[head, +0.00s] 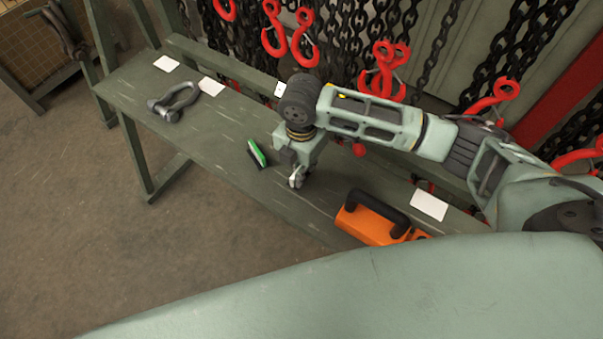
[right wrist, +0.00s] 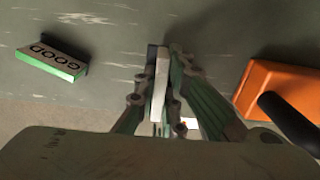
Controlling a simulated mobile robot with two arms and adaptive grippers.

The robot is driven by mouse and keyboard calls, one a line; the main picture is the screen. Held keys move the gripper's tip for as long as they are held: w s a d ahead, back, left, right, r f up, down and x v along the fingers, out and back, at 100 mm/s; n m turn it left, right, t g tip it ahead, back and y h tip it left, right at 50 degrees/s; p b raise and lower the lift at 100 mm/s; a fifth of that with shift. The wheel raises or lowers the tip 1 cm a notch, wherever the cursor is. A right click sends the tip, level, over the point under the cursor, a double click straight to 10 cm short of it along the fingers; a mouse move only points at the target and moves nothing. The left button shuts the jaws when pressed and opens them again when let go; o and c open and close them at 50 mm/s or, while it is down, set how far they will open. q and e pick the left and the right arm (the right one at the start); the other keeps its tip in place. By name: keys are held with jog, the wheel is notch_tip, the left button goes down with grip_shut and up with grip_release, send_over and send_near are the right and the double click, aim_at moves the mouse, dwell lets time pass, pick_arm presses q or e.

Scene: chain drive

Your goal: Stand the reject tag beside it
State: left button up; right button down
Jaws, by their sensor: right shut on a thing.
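My right gripper (head: 297,181) points down just over the green bench, between the green tag and the orange device. In the right wrist view its fingers (right wrist: 164,60) are shut on a thin, pale slab (right wrist: 160,82), seen edge-on, which I take as the reject tag. Its face and any lettering are hidden. I cannot tell whether its lower edge touches the bench. A green-edged tag (head: 257,153) stands on the bench to the left of the gripper, apart from it. In the right wrist view this tag (right wrist: 52,61) reads GOOD. My left gripper is out of view.
An orange device with a black handle (head: 366,226) sits right of the gripper on the bench (head: 215,131). Chains and red hooks (head: 305,42) hang behind. Bench between shackle and GOOD tag is clear.

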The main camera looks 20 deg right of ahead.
jog(key=shift+f, duration=1.55)
jog(key=shift+f, duration=0.15)
jog(key=c, duration=1.8)
grip_release()
jog(key=shift+c, duration=0.2)
jog(key=shift+s, duration=0.1)
notch_tip(320, 180, up, 12)
jog(key=shift+r+b, duration=0.2)
jog(key=shift+b, duration=0.1)
